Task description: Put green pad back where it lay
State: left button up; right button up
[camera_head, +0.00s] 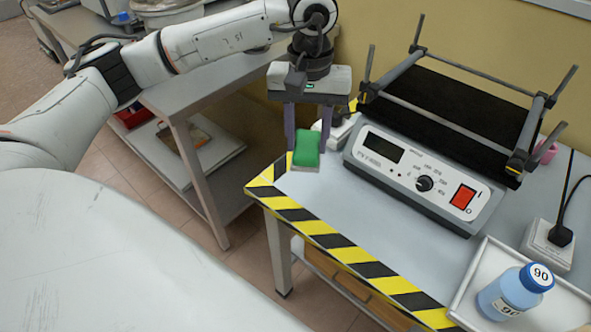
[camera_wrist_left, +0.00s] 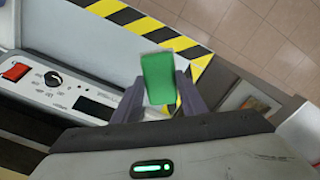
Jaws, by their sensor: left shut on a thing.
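The green pad (camera_head: 307,148) is a small block with a green top and a pale lower layer. It is between the fingers of my left gripper (camera_head: 307,140), which is shut on it. The pad is over the back left corner of the table, near the striped edge; I cannot tell whether it touches the table. In the left wrist view the green pad (camera_wrist_left: 158,79) shows between the two dark fingers of the left gripper (camera_wrist_left: 160,95). My right gripper is not in view.
A shaker device (camera_head: 425,165) with a black platform and metal bars stands right of the pad. A white tray (camera_head: 470,295) holds a blue bottle (camera_head: 515,290) labelled 90. A power socket (camera_head: 547,245) sits behind it. The table's striped front strip (camera_head: 340,248) is clear.

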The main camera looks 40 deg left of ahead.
aim_at(301, 131)
pick_arm(q)
jog(key=a+f, duration=0.1)
jog(key=w+a+f+n+b, duration=0.1)
jog(key=w+a+f+n, duration=0.1)
jog(key=f, duration=0.1)
jog(key=shift+w+b, duration=0.1)
jog(key=shift+b, duration=0.25)
jog(key=shift+f, duration=4.45)
jog(key=shift+f, duration=0.1)
jog(key=o, duration=0.5)
jog(key=shift+f, duration=0.1)
jog(key=o, duration=0.4)
jog(key=shift+o, duration=0.2)
notch_tip(301, 131, up, 12)
jog(key=shift+r, duration=0.25)
